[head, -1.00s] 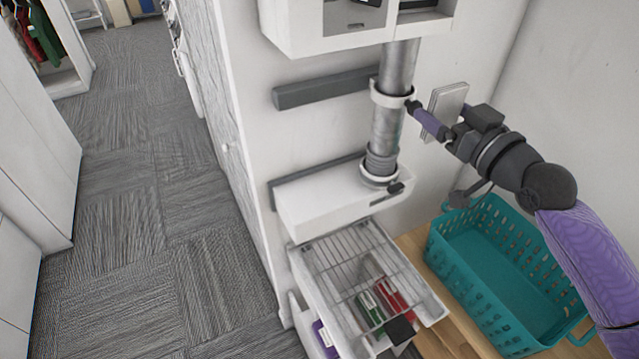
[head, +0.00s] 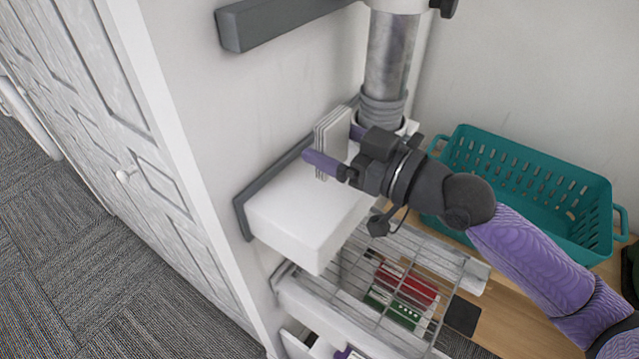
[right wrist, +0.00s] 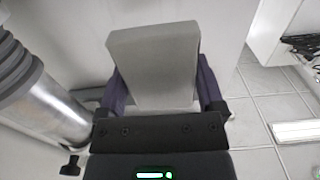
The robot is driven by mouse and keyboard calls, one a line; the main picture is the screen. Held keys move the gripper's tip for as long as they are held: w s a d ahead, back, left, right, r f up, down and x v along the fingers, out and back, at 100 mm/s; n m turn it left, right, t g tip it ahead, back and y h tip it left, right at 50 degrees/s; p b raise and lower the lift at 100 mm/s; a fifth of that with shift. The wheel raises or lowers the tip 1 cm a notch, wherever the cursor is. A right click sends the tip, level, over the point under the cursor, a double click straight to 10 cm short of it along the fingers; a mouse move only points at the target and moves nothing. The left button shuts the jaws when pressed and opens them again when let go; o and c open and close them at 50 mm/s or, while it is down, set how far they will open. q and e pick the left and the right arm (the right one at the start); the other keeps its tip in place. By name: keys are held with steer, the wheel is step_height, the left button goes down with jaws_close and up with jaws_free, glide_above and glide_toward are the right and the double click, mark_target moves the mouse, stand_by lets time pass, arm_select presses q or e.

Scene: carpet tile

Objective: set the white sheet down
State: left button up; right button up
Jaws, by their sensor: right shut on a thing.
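The white sheet (head: 331,140) is upright between the purple fingers of my right gripper (head: 334,148), above the white ledge (head: 310,205) on the wall. Its edge looks layered. Its lower edge is close to the ledge top; I cannot tell whether they touch. In the right wrist view the sheet (right wrist: 155,62) is a pale, thick-looking slab with a finger on each side, and the right gripper (right wrist: 155,88) is shut on it. Part of the sheet is hidden by the fingers and wrist. My left gripper is not in view.
A metal column (head: 390,60) rises at the ledge's right end. A dark bar (head: 280,18) is on the wall above. Below is a wire rack (head: 350,262) over red and green items. A teal basket (head: 530,180) stands right on a wooden surface (head: 520,300). The ledge's front is clear.

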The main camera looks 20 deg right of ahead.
step_height(320, 180, down, 6)
steer(key=b, duration=0.2)
steer(key=shift+r+b, duration=0.2)
steer(key=shift+b, duration=0.15)
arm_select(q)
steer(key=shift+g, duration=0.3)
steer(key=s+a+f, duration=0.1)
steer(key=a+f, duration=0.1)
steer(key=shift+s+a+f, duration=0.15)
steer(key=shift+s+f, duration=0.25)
arm_select(e)
steer(key=shift+r, duration=0.15)
steer(key=o, duration=0.9)
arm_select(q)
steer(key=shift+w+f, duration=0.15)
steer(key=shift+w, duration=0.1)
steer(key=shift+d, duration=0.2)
